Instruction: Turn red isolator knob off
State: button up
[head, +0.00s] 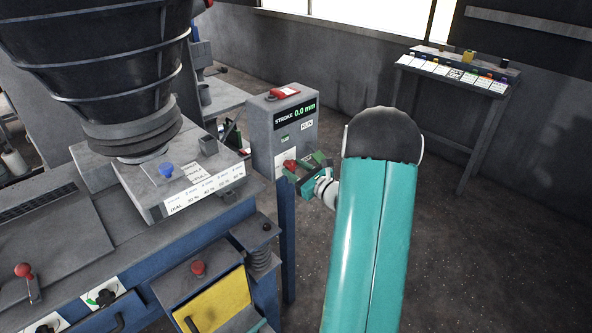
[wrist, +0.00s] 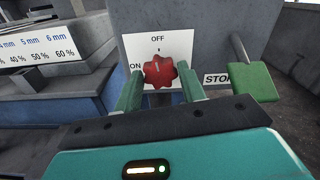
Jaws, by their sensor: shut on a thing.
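The red isolator knob (wrist: 159,72) sits on a white plate (wrist: 186,44) marked OFF at the top and ON at the left. It also shows in the head view (head: 290,165) on the side of the grey box with the stroke display. My gripper (wrist: 161,88) has its two green fingers on either side of the knob and is shut on it. In the head view my gripper (head: 304,168) reaches the box from the right. The fingers hide the plate's lower part.
A green lever (wrist: 252,80) sticks out right of the knob, beside a STOP label (wrist: 217,79). The grey box (head: 260,134) has a red part on top. A blue-framed machine (head: 215,215) stands left. A table (head: 455,70) stands at the back right; open floor lies between.

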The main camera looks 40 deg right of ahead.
jog(key=shift+s+m, duration=0.1)
jog(key=shift+m, duration=0.8)
jog(key=o, duration=0.9)
jog(key=shift+o, duration=0.2)
jog(key=s, duration=1.3)
jog(key=shift+s+d, duration=0.2)
jog(key=shift+s, duration=0.15)
